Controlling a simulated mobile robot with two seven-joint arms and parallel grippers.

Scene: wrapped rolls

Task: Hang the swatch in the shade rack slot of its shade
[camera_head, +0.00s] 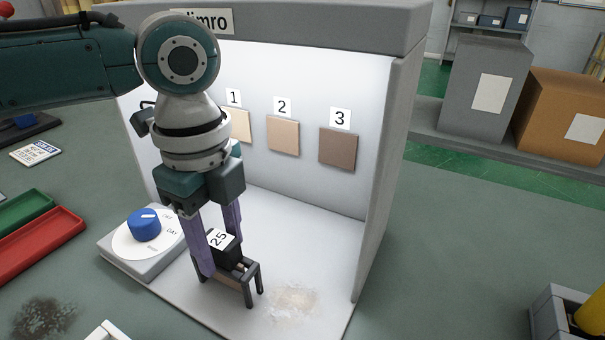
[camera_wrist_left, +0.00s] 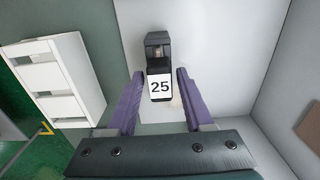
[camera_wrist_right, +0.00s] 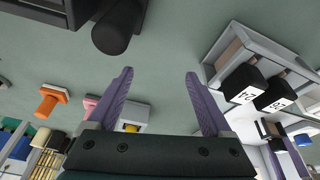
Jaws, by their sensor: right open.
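The swatch with a black top labelled 25 (camera_head: 224,247) sits in a small grey stand (camera_head: 233,290) on the light booth's floor; its shade is not clear. My left gripper (camera_head: 222,262) is open with its purple fingers on either side of the swatch. The left wrist view shows the 25 label (camera_wrist_left: 160,87) between the fingers, with a gap on each side. A white slotted frame (camera_wrist_left: 62,80), possibly the shade rack, is left in that view. Three chips numbered 1 (camera_head: 237,126), 2 (camera_head: 283,135) and 3 (camera_head: 338,148) run light to dark on the booth's back wall. My right gripper (camera_wrist_right: 160,85) is open and empty.
A dial box with a blue knob (camera_head: 144,225) stands at the booth's left. Red (camera_head: 45,250) and green trays lie further left. A grey holder (camera_wrist_right: 232,45) carries black tops 24 and 26. The booth's right wall (camera_head: 385,170) stands close.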

